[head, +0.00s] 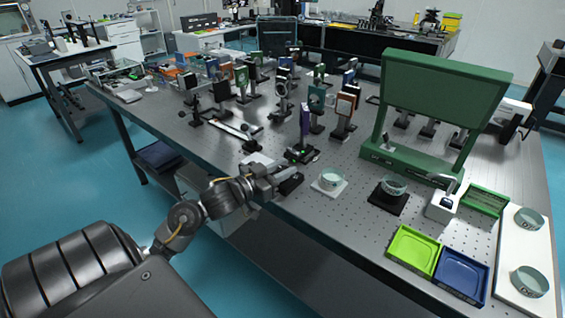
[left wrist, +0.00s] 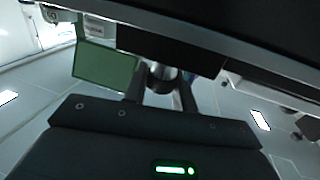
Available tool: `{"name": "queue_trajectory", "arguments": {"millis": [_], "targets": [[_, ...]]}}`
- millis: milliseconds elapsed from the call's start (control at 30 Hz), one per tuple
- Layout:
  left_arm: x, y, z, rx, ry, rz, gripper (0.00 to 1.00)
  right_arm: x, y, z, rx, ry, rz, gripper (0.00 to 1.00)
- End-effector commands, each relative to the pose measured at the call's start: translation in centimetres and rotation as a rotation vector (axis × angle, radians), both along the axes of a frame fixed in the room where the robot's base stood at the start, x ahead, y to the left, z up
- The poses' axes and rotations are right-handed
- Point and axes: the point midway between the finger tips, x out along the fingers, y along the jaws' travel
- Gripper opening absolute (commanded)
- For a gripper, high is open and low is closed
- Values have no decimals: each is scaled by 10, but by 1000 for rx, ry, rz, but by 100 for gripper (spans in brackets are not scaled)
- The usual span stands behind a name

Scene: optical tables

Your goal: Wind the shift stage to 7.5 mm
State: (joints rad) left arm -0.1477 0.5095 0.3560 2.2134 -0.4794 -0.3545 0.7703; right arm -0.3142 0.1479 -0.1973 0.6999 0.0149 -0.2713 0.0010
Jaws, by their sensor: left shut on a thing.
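The shift stage (head: 302,154) is a small black stage with a green light, near the front edge of the optical table, with an upright purple plate (head: 305,122) on it. My left gripper (head: 287,180) is at the table's front edge, just in front of the stage. In the left wrist view my left gripper (left wrist: 163,88) has its two fingers closed around a dark round knob (left wrist: 160,78) under a black block. The fingers hide part of the knob. No scale reading on the stage is legible. My right gripper is not in view.
Several mounted optics stand behind the stage. Floor in front of the table is clear.

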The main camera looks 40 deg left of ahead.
Motion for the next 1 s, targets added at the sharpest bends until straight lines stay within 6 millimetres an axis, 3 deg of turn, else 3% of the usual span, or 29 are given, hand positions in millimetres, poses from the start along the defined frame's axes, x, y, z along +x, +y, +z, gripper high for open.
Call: {"name": "queue_trajectory", "arguments": {"millis": [300, 633, 1000], "targets": [[0, 2, 4, 2, 3, -207, 4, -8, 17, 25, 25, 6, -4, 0], [1, 1, 1, 1, 1, -413, 4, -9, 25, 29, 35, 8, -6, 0], [0, 0, 0, -1, -1, -498, 4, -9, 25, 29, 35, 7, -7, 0]]}}
